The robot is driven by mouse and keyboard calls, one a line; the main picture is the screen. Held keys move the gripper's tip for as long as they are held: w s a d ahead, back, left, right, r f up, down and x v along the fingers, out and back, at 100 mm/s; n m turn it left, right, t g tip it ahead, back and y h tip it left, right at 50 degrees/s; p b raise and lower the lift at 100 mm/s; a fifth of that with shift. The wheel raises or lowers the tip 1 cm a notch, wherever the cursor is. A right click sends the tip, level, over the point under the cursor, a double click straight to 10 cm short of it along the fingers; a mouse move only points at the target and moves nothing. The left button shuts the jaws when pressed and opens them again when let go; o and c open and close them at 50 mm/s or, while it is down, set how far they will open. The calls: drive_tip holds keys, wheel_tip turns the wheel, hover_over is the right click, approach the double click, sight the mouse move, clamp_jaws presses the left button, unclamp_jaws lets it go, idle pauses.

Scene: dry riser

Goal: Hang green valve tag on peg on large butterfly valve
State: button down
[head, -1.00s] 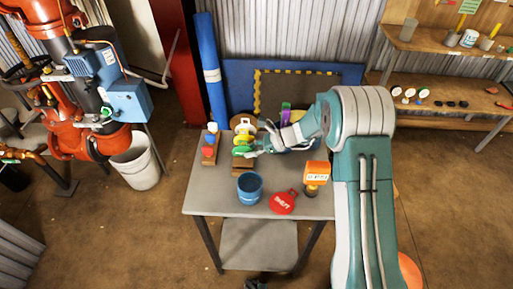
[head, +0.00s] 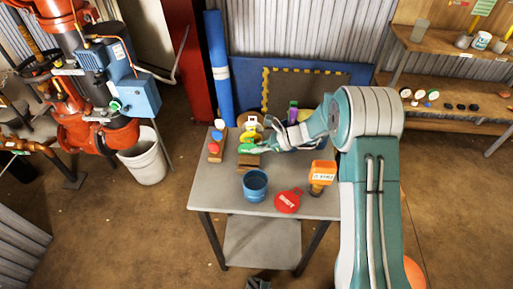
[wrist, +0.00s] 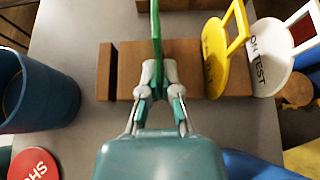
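The green valve tag (wrist: 156,32) shows edge-on in the wrist view, between the pale fingertips of my gripper (wrist: 158,76). The fingers are closed against its two sides. In the head view my gripper (head: 262,147) is at the wooden tag rack (head: 250,161), with the green tag (head: 248,149) at its tip. I cannot tell whether the tag still touches the rack. The large valve assembly (head: 100,62), red pipes with a blue box, stands at the far left. I cannot make out its peg clearly.
A yellow tag (wrist: 226,52) and a white tag (wrist: 272,58) stand close beside the green one. A blue cup (head: 254,185), a red round tag (head: 288,201) and an orange device (head: 321,177) share the grey table (head: 222,196). A white bucket (head: 145,160) stands below the valve.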

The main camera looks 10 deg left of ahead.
drive_tip(key=shift+r, duration=3)
